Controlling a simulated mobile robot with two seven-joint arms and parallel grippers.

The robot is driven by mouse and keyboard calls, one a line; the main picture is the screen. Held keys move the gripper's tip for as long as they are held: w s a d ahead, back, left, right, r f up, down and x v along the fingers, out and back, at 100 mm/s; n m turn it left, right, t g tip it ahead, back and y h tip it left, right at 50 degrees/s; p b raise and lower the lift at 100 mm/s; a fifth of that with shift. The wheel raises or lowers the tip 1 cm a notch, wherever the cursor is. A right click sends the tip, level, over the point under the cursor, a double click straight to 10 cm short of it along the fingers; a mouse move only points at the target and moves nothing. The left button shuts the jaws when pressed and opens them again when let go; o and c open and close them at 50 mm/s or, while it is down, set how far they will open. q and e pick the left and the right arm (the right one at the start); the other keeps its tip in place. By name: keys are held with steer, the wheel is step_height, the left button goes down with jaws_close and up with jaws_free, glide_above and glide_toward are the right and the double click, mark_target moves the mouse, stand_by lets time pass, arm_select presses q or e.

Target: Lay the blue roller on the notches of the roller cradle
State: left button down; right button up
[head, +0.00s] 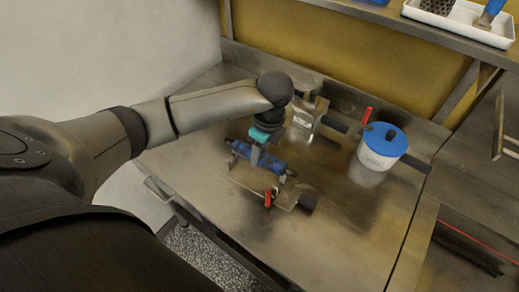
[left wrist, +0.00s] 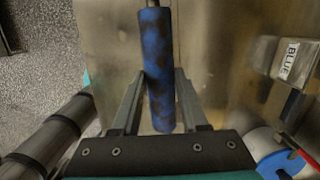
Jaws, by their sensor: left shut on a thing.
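The blue roller (head: 271,164) is a mottled blue cylinder, held in my left gripper (head: 257,154) over the metal table. In the left wrist view the roller (left wrist: 157,62) runs lengthwise between the two fingers of my left gripper (left wrist: 160,84), which are shut on it. A low metal fixture (head: 245,178) with a red upright part and a black knob lies just in front of and below the roller. I cannot make out notches, or tell for sure that it is the roller cradle. Whether the roller touches anything below is unclear. My right gripper is not in view.
A metal block with a label reading BLUE (left wrist: 290,60) and a black handle stands behind the roller, also in the head view (head: 303,119). A white pot with a blue lid (head: 384,139) stands at right, beside a red upright. The table's front right (head: 340,240) is clear.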

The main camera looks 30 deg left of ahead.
arm_select(q)
steer(key=shift+f+b, duration=1.55)
steer(key=shift+f, duration=0.6)
steer(key=shift+f+b, duration=0.7)
steer(key=shift+f, duration=0.3)
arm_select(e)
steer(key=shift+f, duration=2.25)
arm_select(q)
steer(key=shift+f+b, duration=0.3)
steer(key=shift+f, duration=0.25)
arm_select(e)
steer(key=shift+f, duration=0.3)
arm_select(q)
steer(key=shift+c, duration=1.7)
jaws_free()
steer(key=shift+r+p, duration=3.15)
steer(key=shift+r, duration=0.4)
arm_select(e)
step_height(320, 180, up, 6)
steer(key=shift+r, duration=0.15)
